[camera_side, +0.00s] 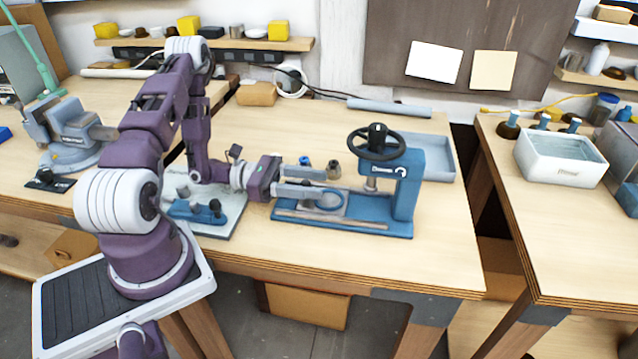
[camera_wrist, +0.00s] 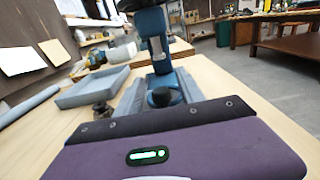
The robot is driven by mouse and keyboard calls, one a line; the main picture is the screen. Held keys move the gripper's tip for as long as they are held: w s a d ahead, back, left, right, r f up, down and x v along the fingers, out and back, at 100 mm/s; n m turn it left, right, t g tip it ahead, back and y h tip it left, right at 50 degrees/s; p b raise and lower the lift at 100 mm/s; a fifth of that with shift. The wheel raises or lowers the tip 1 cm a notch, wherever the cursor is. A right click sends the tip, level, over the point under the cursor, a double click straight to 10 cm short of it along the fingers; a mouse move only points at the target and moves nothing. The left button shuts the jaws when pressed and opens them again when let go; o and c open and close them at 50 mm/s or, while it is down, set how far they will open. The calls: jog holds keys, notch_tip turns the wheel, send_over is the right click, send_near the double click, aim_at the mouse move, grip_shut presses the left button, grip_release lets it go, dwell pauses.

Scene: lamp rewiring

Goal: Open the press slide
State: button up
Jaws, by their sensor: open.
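The blue press (camera_side: 408,185) stands on the workbench, with a black handwheel (camera_side: 376,143) on top and a long base reaching left. A grey slide plate (camera_side: 345,211) lies on this base, with a blue rounded piece on it. My gripper (camera_side: 320,183) is level over the left part of the base, pointing right toward the press column. Its two grey fingers are apart with nothing visible between them. In the wrist view the press column (camera_wrist: 153,35) rises ahead, and a black knob (camera_wrist: 163,97) stands in front of it. My gripper's body hides the lower part there.
A grey-blue tray (camera_side: 437,160) sits behind the press. Small dark and brown parts (camera_side: 333,168) stand behind the gripper. A light plate with a blue fixture (camera_side: 197,211) lies left of the press base. The bench front right of the press is clear.

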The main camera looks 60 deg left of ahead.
jog(key=shift+x, duration=0.85)
jog(key=shift+c, duration=0.5)
grip_shut()
